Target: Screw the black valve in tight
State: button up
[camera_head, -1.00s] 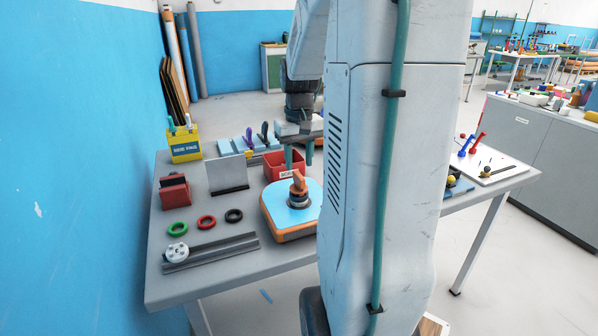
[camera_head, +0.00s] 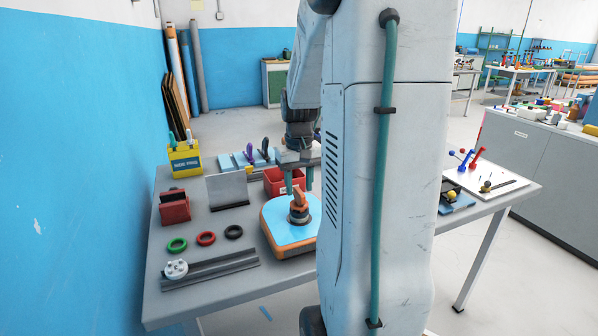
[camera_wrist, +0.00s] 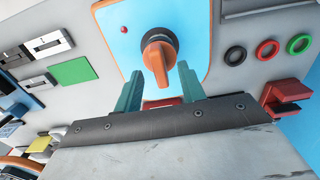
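The black valve (camera_wrist: 166,40) shows as a dark round collar on the blue top of an orange-edged board (camera_wrist: 190,15). An orange grip piece (camera_wrist: 158,57) sits on it; I cannot tell whether the collar is fully seated. In the head view the orange piece (camera_head: 299,197) stands upright on the board (camera_head: 283,232). My gripper (camera_head: 299,182) points down just above and behind the orange piece. In the wrist view its two teal fingers (camera_wrist: 158,76) are spread apart and empty, with the orange piece ahead between them, apparently untouched.
A red bin (camera_head: 272,189) stands close behind the board. Green, red (camera_head: 206,238) and black rings, a grey rail (camera_head: 212,268), a grey upright plate (camera_head: 228,190) and a red block (camera_head: 174,207) lie to the left. A blue wall borders the table's left side.

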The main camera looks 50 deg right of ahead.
aim_at(299, 191)
jog(key=shift+f, duration=1.6)
jog(key=shift+c, duration=0.3)
grip_shut()
jog(key=c, duration=0.6)
grip_release()
jog(key=shift+c, duration=0.2)
grip_shut()
jog(key=shift+m, duration=1.7)
jog(key=m, duration=0.3)
jog(key=shift+m, duration=0.3)
